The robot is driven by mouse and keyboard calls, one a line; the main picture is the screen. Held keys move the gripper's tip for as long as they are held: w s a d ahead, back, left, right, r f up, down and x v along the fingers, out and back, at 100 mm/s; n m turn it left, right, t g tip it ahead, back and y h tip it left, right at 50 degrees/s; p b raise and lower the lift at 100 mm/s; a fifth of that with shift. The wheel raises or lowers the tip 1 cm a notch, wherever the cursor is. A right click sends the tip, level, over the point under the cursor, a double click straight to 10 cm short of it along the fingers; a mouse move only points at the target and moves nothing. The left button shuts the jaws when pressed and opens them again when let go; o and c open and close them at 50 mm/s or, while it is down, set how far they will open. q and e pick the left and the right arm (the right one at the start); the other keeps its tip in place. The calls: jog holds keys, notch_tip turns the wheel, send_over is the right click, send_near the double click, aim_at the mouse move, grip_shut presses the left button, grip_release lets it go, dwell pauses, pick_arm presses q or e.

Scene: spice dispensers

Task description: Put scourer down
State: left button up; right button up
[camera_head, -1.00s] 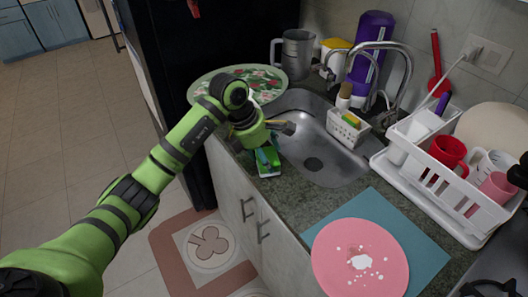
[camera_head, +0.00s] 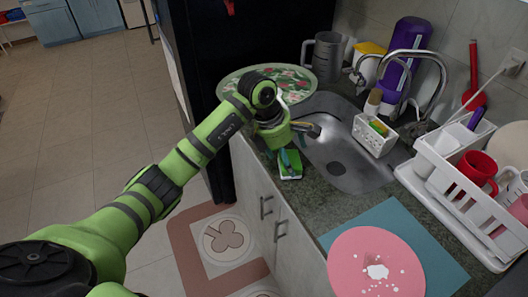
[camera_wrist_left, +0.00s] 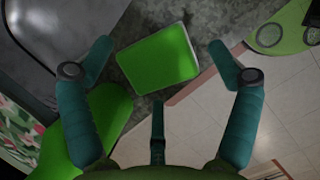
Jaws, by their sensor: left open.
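The scourer (camera_head: 291,171) is a green block on the dark stone counter (camera_head: 327,203), at the counter's front edge left of the sink. It also shows in the left wrist view (camera_wrist_left: 158,58), lying flat between the spread fingers, with a gap on each side. My left gripper (camera_head: 297,147) is open just above it, and a finger partly covers it in the head view. The fingers also show in the left wrist view (camera_wrist_left: 160,63). My right gripper is in no view.
The steel sink (camera_head: 350,170) and tap (camera_head: 425,75) are right of the gripper. A floral plate (camera_head: 300,82) stands behind. A pink plate (camera_head: 350,265) lies on a blue mat, and a white dish rack (camera_head: 440,180) stands at the right. The counter drops to the floor at the front.

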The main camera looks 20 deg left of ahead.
aim_at(290, 159)
pick_arm(q)
jog(key=b+v, duration=0.1)
jog(key=v, duration=0.2)
jog(key=shift+w+a+r, duration=0.1)
jog(key=s+a+b, duration=0.5)
jog(key=s+a, duration=0.2)
jog(key=a, duration=0.3)
jog(key=shift+r, duration=0.5)
jog(key=shift+a, duration=0.1)
